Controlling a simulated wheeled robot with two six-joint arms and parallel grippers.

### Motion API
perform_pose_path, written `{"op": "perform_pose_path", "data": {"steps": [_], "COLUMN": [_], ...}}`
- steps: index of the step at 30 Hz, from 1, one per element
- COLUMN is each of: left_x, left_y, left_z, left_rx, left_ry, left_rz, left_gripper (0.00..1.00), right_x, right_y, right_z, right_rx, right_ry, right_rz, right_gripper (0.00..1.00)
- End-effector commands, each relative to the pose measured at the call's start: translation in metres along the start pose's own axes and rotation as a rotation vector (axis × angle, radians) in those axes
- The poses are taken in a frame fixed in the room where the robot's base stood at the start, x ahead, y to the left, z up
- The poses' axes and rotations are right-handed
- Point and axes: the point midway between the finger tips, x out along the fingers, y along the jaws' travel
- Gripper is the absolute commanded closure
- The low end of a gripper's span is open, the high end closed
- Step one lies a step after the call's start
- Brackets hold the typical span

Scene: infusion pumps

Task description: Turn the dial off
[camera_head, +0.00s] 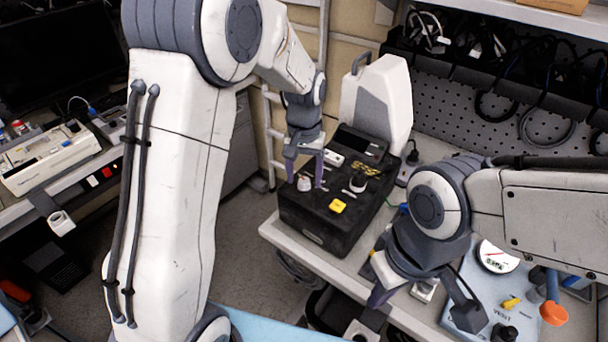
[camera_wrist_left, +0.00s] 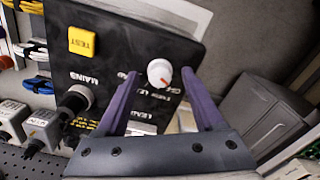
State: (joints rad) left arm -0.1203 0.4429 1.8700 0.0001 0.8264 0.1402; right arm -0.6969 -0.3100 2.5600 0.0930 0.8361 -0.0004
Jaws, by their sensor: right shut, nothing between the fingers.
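The dial (camera_head: 304,183) is a small white knob on top of a black box (camera_head: 318,225) on the bench. In the left wrist view the dial (camera_wrist_left: 159,72) has an orange mark. My left gripper (camera_head: 305,172) is open above the box. Its two purple fingers (camera_wrist_left: 160,73) stand on either side of the dial, with visible gaps; whether they touch it I cannot tell. My right gripper (camera_head: 377,298) is shut and empty, low over the bench's front edge, away from the dial.
A yellow TEST button (camera_head: 337,206) and a black round knob (camera_head: 358,184) sit on the same box. A white case (camera_head: 378,100) stands behind it. A blue panel with a gauge (camera_head: 496,257) lies to the right, near my right arm.

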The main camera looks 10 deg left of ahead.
Motion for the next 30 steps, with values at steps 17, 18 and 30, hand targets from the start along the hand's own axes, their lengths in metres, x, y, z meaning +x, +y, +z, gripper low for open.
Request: {"op": "perform_pose_path", "data": {"steps": [17, 18, 30], "left_x": [-0.066, -0.074, -0.105], "left_y": [0.0, 0.0, 0.0], "left_z": [-0.001, -0.001, 0.0], "left_rx": [0.001, 0.001, 0.0], "left_ry": [0.006, 0.005, -0.001], "left_rz": [0.001, 0.001, 0.0], "left_gripper": [0.31, 0.31, 0.31], "right_x": [0.008, 0.009, 0.01], "right_y": [0.001, 0.001, 0.001], "right_z": [0.0, 0.0, 0.001], "right_rx": [0.0, 0.0, 0.0], "right_ry": [0.0, 0.0, 0.0], "right_rz": [0.0, 0.0, 0.0], "right_gripper": [1.0, 1.0, 1.0]}}
